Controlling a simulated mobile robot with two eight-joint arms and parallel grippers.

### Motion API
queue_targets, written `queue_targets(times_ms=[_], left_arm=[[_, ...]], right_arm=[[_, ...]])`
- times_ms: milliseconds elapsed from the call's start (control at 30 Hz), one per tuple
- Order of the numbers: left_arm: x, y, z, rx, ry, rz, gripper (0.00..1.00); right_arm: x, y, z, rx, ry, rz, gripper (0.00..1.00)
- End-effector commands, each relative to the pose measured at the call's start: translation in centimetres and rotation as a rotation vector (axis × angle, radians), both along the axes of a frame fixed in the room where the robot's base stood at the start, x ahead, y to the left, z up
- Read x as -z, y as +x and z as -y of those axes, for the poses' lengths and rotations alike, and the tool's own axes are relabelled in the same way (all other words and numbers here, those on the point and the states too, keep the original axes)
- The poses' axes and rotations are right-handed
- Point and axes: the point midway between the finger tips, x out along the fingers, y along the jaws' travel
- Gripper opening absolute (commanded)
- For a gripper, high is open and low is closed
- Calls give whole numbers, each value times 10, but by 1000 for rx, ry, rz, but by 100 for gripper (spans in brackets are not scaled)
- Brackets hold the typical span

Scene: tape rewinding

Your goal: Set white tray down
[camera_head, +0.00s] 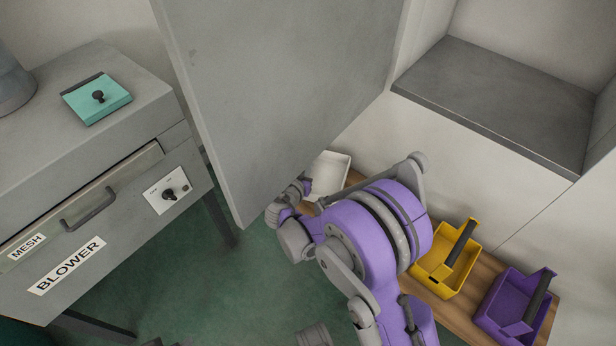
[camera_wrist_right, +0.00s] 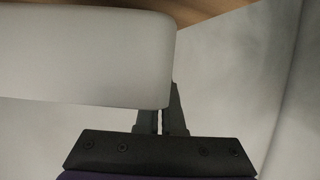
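The white tray (camera_head: 329,173) shows in the head view just right of the lower edge of a large grey panel, partly hidden by my right arm. In the right wrist view the white tray (camera_wrist_right: 85,60) fills the upper left, with wood beyond its far edge. My right gripper (camera_wrist_right: 161,118) has its fingers close together at the tray's near right corner and looks shut on it; the tray hides the fingertips. In the head view the right gripper (camera_head: 303,188) is small beside the tray. I cannot tell whether the tray touches the wood.
A yellow bin (camera_head: 440,275) and a purple bin (camera_head: 505,305), both with dark handles, stand on a wooden board (camera_head: 465,312) along the wall. The grey panel (camera_head: 280,90) hangs close to my right arm. A blower cabinet (camera_head: 100,200) stands left. Green floor is open between.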

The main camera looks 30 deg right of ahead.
Motion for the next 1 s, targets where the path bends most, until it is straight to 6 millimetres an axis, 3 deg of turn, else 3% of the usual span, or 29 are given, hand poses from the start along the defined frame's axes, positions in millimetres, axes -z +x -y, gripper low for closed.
queue_targets(times_ms=[267, 633, 700, 800, 1000], left_arm=[[14, 2, 0, 0, 0, -4, 61], [16, 2, 0, 0, 0, -4, 61], [15, 2, 0, 0, 0, -4, 61], [15, 2, 0, 0, 0, -4, 61], [15, 2, 0, 0, 0, -4, 61]], right_arm=[[35, 0, 0, 0, -1, -1, 0], [40, 0, 0, 0, -1, -1, 0], [39, 0, 0, 0, 0, 0, 17], [38, 0, 0, 0, 0, 0, 35], [38, 0, 0, 0, 0, 0, 35]])
